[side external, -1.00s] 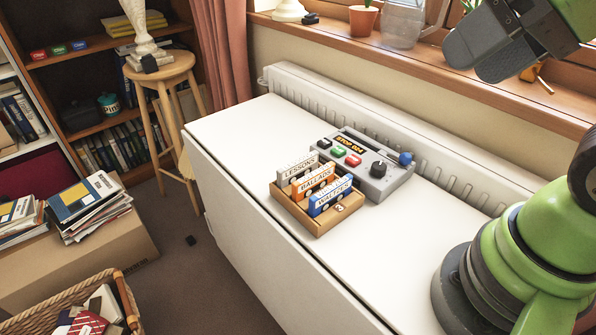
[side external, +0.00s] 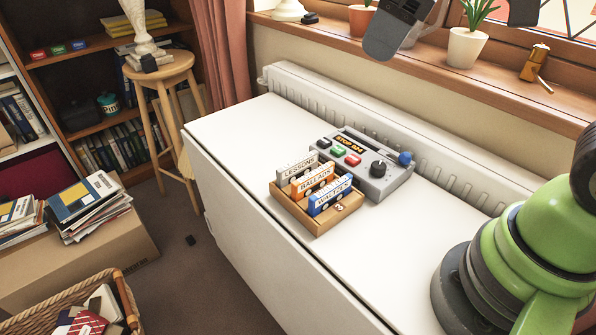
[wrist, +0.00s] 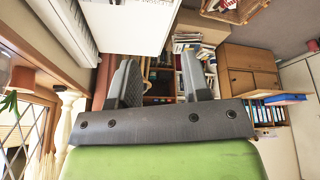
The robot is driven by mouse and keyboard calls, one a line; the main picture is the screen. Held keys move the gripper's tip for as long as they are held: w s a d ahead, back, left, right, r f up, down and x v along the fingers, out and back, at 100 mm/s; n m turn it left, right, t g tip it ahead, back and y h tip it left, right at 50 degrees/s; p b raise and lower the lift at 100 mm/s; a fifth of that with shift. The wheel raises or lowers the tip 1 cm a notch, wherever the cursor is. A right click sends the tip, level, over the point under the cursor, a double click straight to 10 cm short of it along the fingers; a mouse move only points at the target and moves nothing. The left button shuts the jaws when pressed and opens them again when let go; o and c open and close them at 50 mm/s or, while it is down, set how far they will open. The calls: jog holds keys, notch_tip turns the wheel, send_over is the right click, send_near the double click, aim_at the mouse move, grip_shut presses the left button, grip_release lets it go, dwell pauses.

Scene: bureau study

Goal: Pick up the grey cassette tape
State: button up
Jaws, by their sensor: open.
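The grey cassette tape (side external: 296,165), labelled LESSONS, stands upright in the back slot of a small wooden rack (side external: 340,215) on the white table. An orange tape (side external: 311,181) labelled BALLADS and a blue tape (side external: 332,196) labelled WALTZES stand in front of it. My gripper (side external: 378,50) is high above the table by the window sill, up and right of the rack and apart from it. In the wrist view, its two fingers (wrist: 158,62) are spread with nothing between them. No tape can be made out in that view.
A grey tape machine (side external: 378,178) with coloured buttons and a knob sits right behind the rack. The white table (side external: 235,135) is clear to the left and front right. A radiator (side external: 440,165) runs along its back. Potted plants (side external: 466,45) stand on the sill.

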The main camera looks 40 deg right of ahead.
jog(key=w+a+f+n+g+h, duration=0.2)
jog(key=w+f+n+g, duration=0.1)
jog(key=w+f+n, duration=0.6)
jog(key=n+g, duration=0.1)
jog(key=n, duration=0.3)
send_over(297, 160)
notch_tip(297, 160, down, 12)
jog(key=shift+h, duration=0.4)
jog(key=shift+f, duration=2.95)
jog(key=shift+f, duration=0.1)
jog(key=shift+c, duration=0.4)
grip_shut()
